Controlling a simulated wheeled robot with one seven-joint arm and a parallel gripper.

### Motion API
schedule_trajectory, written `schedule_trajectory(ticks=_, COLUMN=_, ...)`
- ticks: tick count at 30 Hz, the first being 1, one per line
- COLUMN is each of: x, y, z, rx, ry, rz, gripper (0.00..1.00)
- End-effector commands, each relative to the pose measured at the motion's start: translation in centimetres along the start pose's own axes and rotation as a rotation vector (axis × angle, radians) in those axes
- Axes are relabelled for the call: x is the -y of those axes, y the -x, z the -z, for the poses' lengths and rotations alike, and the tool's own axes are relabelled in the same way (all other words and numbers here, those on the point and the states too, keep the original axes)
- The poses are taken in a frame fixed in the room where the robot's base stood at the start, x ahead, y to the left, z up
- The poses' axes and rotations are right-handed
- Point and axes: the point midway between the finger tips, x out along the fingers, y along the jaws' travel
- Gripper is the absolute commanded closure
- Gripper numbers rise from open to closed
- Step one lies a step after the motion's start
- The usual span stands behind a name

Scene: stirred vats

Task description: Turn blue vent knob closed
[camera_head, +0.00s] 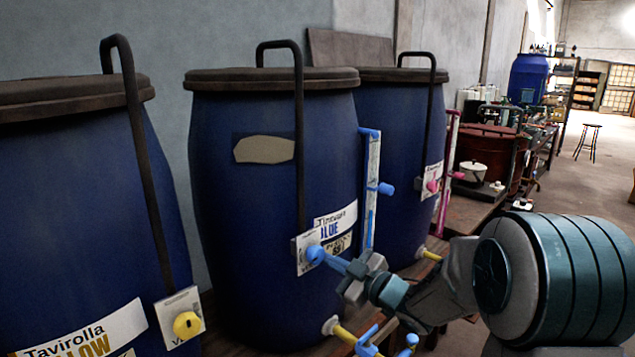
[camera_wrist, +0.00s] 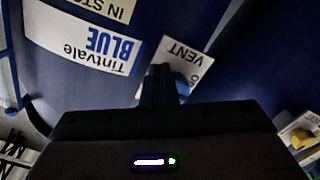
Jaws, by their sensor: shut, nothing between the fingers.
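In the wrist view the closed fingers (camera_wrist: 158,84) stand over the plate marked VENT (camera_wrist: 180,58). A bit of the blue knob (camera_wrist: 183,87) shows just right of them. The fingers hide the rest, and I cannot tell whether they touch it.
A yellow knob (camera_head: 187,325) is on the left vat and a pink knob (camera_head: 432,185) on the right one. A blue gauge strip (camera_head: 370,190) with a blue valve stands right of the knob. A blue tap (camera_head: 366,342) is below my gripper. Bent dark pipes run down the vats.

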Motion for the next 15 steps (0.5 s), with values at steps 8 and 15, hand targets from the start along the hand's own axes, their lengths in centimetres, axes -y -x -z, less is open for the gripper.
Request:
schedule_trajectory(ticks=8, x=0.2, y=-0.09, z=0.17, rx=-0.007, ry=0.003, rz=0.002, gripper=1.0)
schedule_trajectory(ticks=15, x=0.57, y=-0.1, z=0.04, rx=-0.008, ry=0.003, rz=0.003, gripper=1.0)
